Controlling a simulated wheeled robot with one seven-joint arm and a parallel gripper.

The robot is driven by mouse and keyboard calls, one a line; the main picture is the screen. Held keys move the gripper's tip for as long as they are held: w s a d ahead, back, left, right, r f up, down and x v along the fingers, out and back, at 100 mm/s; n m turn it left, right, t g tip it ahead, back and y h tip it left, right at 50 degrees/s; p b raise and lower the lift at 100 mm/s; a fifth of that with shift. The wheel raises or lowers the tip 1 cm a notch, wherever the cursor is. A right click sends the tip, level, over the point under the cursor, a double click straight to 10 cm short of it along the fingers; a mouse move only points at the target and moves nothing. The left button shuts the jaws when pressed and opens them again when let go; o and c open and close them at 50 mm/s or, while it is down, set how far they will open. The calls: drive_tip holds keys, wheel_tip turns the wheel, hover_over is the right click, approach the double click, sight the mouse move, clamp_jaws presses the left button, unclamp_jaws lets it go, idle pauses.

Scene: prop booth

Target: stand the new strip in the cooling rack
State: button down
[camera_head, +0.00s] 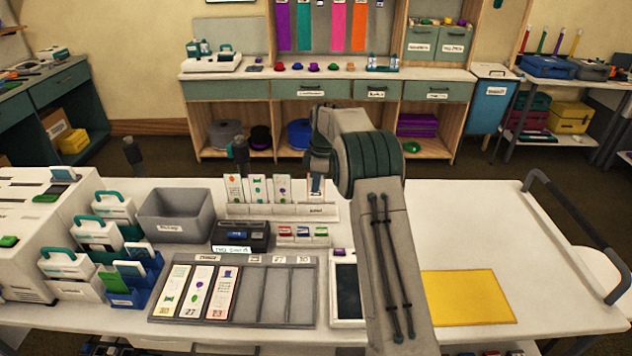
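The white rack (265,212) stands at the back middle of the table, with several printed strips upright in it, such as one with green marks (235,188). Another upright strip (316,188) is at the rack's right part, directly below my gripper (317,172). My gripper is mostly hidden by my own arm, so its fingers and any hold on that strip are unclear. I cannot tell whether this strip rests in the rack. A dark machine (240,236) with a green-lettered label stands in front of the rack.
A grey compartment tray (262,295) in front holds three printed strips at its left; its right compartments are empty. A grey bin (180,213) and white teal-handled holders (97,235) stand left. A tablet (347,290) and yellow mat (467,297) lie right.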

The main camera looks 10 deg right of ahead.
drive_tip(key=shift+f, duration=0.15)
drive_tip(key=c, duration=1.6)
unclamp_jaws()
drive_tip(key=shift+o, duration=0.2)
drive_tip(key=r, duration=0.4)
drive_tip(key=d+r, duration=0.1)
drive_tip(key=r, duration=0.8)
drive_tip(key=shift+s+d+r, duration=0.15)
drive_tip(key=shift+d+r, duration=0.2)
